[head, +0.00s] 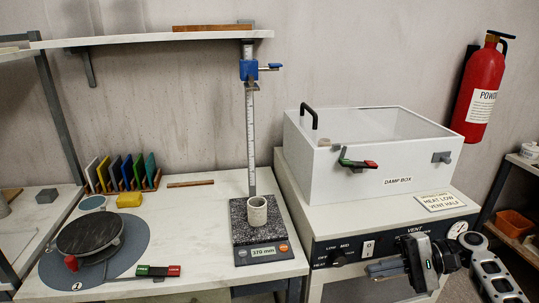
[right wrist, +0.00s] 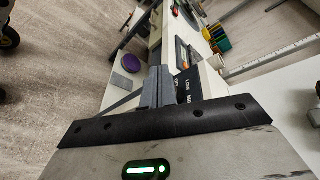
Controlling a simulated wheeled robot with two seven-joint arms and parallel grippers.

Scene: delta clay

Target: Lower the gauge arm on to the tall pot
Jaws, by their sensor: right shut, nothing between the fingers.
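The height gauge has an upright ruled post (head: 251,135) at the back of a speckled dark base (head: 243,217). Its blue slider (head: 249,70) with a short arm (head: 268,67) sits near the top of the post, well above the pot. A pale cylindrical pot (head: 257,211) stands upright on the base, apart from the arm. The base's display (head: 263,251) reads 370 mm. My right gripper (head: 377,269) is shut and empty, in front of the white cabinet, right of and lower than the gauge. Its closed fingers (right wrist: 168,88) show in the right wrist view. My left gripper is out of view.
A white damp box (head: 362,150) with a green and red latch stands on the cabinet (head: 330,222) right of the gauge. A turntable wheel (head: 89,236) and colored cards in a rack (head: 125,172) are left. A shelf (head: 150,37) runs above; its end is near the gauge post's top.

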